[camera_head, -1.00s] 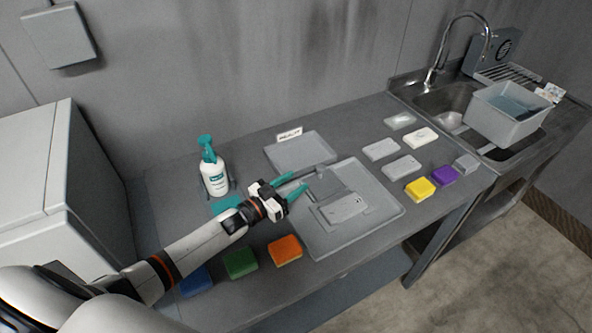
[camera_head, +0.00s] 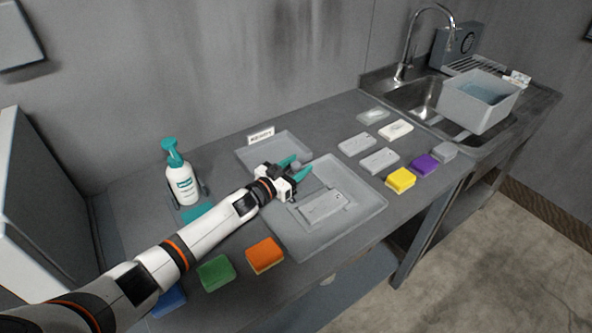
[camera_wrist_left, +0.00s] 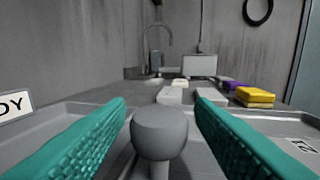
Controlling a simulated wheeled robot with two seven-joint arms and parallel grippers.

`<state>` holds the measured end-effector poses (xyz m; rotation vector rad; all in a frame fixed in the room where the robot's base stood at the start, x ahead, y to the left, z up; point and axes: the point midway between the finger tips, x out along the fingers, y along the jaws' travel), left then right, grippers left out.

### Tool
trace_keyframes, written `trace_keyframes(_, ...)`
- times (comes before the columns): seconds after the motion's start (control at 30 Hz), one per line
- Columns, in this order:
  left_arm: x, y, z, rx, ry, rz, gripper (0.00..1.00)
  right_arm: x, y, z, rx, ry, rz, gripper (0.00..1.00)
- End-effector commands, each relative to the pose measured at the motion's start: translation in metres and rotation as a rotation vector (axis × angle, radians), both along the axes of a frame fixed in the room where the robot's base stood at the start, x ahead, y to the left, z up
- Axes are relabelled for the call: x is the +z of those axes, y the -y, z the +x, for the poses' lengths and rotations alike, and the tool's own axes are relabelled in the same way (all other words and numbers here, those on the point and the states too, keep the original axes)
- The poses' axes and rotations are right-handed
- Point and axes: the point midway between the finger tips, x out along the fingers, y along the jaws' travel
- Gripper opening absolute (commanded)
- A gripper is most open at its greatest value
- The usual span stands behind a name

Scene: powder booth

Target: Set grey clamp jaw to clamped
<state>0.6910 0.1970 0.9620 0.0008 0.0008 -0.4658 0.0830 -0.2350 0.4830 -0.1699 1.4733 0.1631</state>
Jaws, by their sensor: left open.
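The grey clamp fixture (camera_head: 325,207) sits in a large grey tray (camera_head: 369,209), with a flat light grey plate on it. In the left wrist view a round grey knob (camera_wrist_left: 159,131) on a short post stands straight ahead, between the teal fingers. I take it for the clamp's handle; the jaw itself is mostly hidden behind my gripper. My left gripper (camera_head: 300,168) is open over the back left part of the tray, with its fingers on either side of the knob and a visible gap to each. My right gripper is not in view.
A spray bottle (camera_head: 181,178) stands left. Orange (camera_head: 264,255) and green (camera_head: 216,272) sponges lie in front. Yellow (camera_head: 400,180) and purple (camera_head: 425,165) sponges and several pale blocks lie right. A sink holds a grey tub (camera_head: 455,104). A small tray (camera_head: 262,153) lies behind.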

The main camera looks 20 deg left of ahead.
Motion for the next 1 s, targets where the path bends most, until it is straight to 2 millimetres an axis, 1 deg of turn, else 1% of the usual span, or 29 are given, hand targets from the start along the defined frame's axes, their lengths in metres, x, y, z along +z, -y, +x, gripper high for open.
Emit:
trace_keyframes(0.2, 0.000, 0.000, 0.000, 0.000, 0.000, 0.000, 0.49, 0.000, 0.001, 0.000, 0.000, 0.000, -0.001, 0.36)
trace_keyframes(0.27, 0.000, 0.000, 0.000, 0.000, 0.000, 0.000, 0.41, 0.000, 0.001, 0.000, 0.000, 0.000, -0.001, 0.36)
trace_keyframes(0.5, 0.000, 0.000, 0.000, 0.000, 0.000, 0.000, 0.01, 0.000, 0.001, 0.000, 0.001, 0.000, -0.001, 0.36)
trace_keyframes(0.53, 0.000, 0.000, 0.000, 0.000, 0.000, 0.000, 0.00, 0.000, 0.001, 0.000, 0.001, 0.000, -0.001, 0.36)
trace_keyframes(0.67, 0.001, 0.001, -0.001, 0.000, 0.000, -0.001, 0.00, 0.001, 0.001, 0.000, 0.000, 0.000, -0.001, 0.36)
trace_keyframes(0.87, 0.002, 0.020, -0.015, -0.003, -0.002, -0.004, 0.00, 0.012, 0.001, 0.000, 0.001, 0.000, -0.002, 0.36)
trace_keyframes(1.0, 0.000, 0.020, -0.016, -0.001, -0.001, 0.000, 0.00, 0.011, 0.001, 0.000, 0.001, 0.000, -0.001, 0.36)
